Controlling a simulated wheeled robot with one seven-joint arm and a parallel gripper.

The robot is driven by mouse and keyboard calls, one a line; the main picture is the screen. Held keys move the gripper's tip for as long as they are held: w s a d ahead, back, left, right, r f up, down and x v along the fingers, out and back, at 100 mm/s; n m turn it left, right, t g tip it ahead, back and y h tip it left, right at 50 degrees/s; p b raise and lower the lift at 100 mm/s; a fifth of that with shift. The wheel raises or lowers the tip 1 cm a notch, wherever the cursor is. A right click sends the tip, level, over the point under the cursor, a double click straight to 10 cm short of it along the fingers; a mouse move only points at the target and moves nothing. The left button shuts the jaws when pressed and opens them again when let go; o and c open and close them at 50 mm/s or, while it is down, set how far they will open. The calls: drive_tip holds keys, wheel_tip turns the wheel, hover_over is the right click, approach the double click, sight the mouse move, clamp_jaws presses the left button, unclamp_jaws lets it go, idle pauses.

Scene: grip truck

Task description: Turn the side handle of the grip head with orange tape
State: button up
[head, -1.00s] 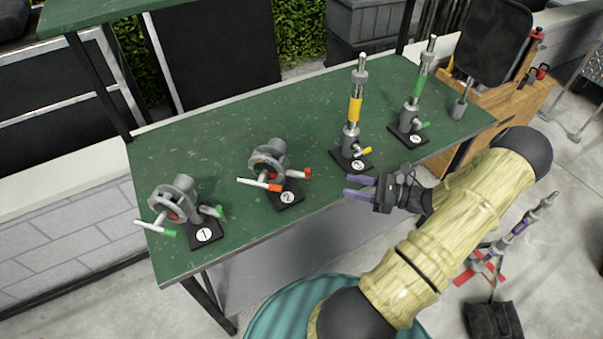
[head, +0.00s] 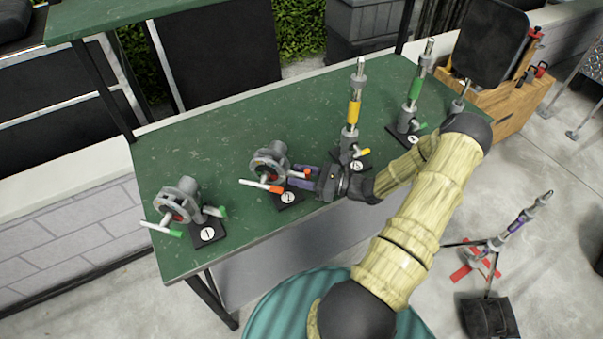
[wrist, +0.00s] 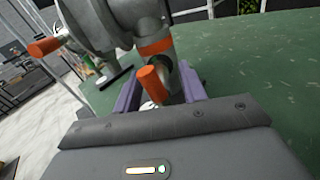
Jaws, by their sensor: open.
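The grip head with orange tape (head: 268,162) is a grey clamp on the black base marked 2. Its side handle (head: 298,174) has an orange tip and points right, toward my gripper (head: 298,180). In the wrist view the orange handle tip (wrist: 151,84) lies between the purple fingers of my gripper (wrist: 158,88), which are open around it with gaps. An orange tape band (wrist: 156,46) shows on the grey neck just beyond. A second, longer handle with an orange tip (wrist: 44,47) sticks out to the left. The far fingertips are partly hidden.
On the green table (head: 225,130), a green-marked grip head (head: 178,202) stands left on base 1. The table behind the grip heads is clear.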

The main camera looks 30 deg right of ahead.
drive_tip(key=shift+c, duration=0.2)
clamp_jaws()
